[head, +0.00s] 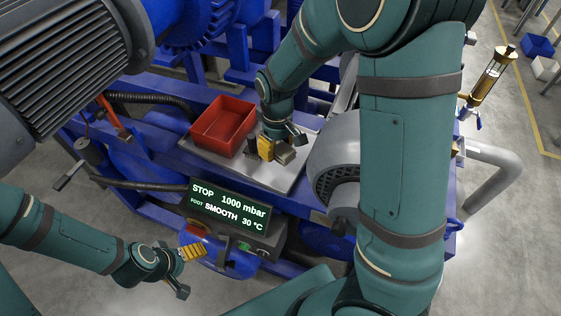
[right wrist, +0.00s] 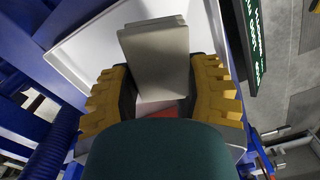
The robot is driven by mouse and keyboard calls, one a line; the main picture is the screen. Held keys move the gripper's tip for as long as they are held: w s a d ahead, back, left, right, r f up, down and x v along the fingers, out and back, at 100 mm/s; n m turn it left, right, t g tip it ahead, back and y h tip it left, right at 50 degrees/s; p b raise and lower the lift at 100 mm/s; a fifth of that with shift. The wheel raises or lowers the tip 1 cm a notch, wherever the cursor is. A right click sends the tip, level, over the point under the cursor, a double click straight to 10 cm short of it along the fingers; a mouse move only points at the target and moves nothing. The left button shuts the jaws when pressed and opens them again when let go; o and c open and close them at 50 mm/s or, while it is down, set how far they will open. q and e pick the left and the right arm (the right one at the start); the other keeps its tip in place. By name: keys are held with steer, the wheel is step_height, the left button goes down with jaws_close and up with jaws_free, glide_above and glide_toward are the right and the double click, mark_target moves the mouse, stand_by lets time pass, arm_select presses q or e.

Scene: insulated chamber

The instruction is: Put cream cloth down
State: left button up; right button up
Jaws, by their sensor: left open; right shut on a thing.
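The cream cloth (right wrist: 155,62) is a folded, greyish-cream block between the yellow fingers in the right wrist view. It also shows in the head view (head: 285,155), partly hidden by my gripper. My right gripper (head: 277,151) is shut on it over the pale metal tray (head: 288,179), just right of the red bin (head: 209,141). I cannot tell whether the cloth touches the tray. My left gripper (head: 187,271) is open and empty, low at the left, in front of the machine and apart from the cloth.
A display box (head: 230,208) reading STOP and 1000 mbar stands in front of the tray. A rounded grey housing (head: 335,150) is close to the tray's right. Blue machine frame surrounds the tray. The tray's front part is bare.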

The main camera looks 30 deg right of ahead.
mark_target(278, 165)
steer(key=shift+f+b, duration=0.5)
steer(key=shift+f, duration=2.4)
steer(key=shift+f, duration=0.2)
steer(key=o, duration=1)
steer(key=shift+o, duration=0.2)
steer(key=shift+r, duration=0.15)
steer(key=shift+r, duration=0.2)
step_height(278, 165, up, 12)
steer(key=p, duration=0.2)
steer(key=shift+f+p, duration=0.1)
steer(key=shift+p, duration=0.25)
